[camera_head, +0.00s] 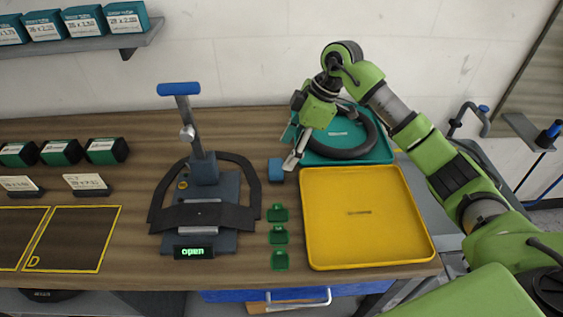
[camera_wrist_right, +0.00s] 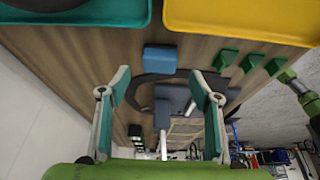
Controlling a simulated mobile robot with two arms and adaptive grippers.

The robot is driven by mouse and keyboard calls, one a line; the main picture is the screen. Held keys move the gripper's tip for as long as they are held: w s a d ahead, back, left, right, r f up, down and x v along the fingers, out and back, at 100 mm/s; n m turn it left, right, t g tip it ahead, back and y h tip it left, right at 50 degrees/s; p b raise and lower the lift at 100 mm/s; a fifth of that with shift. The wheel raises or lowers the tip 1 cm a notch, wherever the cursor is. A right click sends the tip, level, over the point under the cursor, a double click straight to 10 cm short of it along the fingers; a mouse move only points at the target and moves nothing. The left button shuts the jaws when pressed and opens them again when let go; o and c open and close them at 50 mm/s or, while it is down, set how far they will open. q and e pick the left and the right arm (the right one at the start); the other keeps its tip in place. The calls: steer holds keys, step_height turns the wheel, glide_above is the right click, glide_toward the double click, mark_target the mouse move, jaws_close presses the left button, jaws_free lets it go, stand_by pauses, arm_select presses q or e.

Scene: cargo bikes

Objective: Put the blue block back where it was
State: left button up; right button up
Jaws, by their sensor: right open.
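The blue block (camera_head: 276,169) sits on the wooden table, just left of the teal tray and above the column of green pieces. It also shows in the right wrist view (camera_wrist_right: 160,58), centred ahead of the fingertips. My right gripper (camera_head: 291,163) is beside the block on its right, with fingers pointing down. In the right wrist view the gripper (camera_wrist_right: 160,78) is open and empty, its two fingers spread wide. The block appears beyond the fingertips; I cannot tell the exact gap. My left gripper is not in view.
A clamp fixture (camera_head: 228,220) with a blue handle and an "open" display stands left of the block. Green pieces (camera_head: 279,236) lie below it. A yellow tray (camera_head: 427,248) and a teal tray (camera_head: 383,151) holding a black ring (camera_head: 368,130) are at right.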

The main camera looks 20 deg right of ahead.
steer(key=v, duration=0.5)
stand_by(0.3)
